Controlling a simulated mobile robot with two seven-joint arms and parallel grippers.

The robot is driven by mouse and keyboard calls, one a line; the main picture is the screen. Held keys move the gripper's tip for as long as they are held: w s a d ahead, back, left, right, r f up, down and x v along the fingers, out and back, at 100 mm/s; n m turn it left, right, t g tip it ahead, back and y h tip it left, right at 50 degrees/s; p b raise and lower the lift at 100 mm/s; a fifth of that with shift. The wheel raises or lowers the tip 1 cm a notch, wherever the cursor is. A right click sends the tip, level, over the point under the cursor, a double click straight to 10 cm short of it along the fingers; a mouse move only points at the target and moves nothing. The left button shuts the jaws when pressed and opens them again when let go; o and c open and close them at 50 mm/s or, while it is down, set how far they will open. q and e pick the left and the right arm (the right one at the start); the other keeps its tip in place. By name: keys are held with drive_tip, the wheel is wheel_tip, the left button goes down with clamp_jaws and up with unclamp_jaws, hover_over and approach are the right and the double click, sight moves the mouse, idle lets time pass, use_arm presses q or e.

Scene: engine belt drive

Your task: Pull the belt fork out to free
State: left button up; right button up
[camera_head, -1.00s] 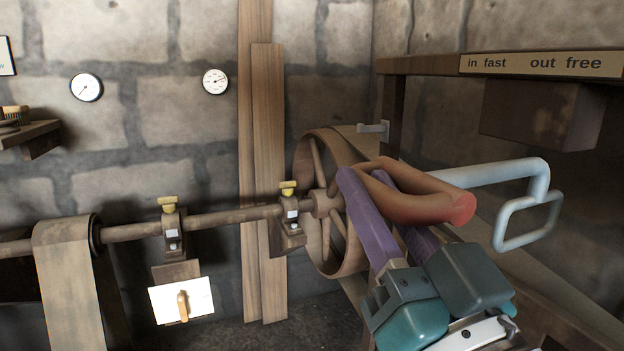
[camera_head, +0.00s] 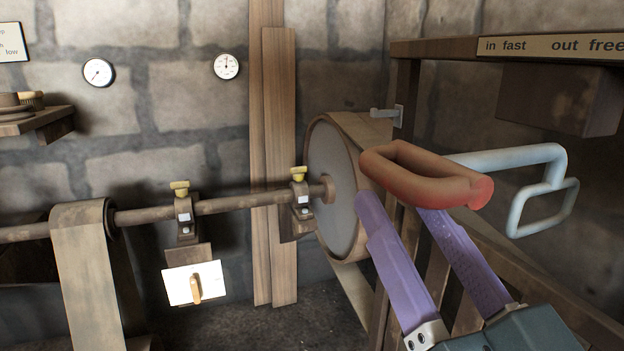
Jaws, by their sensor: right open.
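The belt fork shows as a red-brown loop handle (camera_head: 425,172) beside a pale blue-grey bar (camera_head: 512,157) that bends down into a loop at right. Whether handle and bar join is hard to see. They are in front of the belt wheel (camera_head: 333,185), under the "in fast / out free" sign (camera_head: 550,45). My right gripper (camera_head: 402,205) has two purple fingers, spread wide and empty. Their tips are at the lower edge of the handle in the picture, the right tip partly hidden by it. Contact cannot be told. My left gripper is not in view.
A shaft (camera_head: 240,203) runs left from the wheel through yellow-topped bearings to a belted drum (camera_head: 85,240). A white switch plate (camera_head: 195,283) hangs below it. A timber beam (camera_head: 432,50) and railing flank the right side. Two gauges (camera_head: 227,66) are on the wall.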

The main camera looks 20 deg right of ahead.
drive_tip(key=v, duration=0.5)
drive_tip(key=shift+s, duration=0.1)
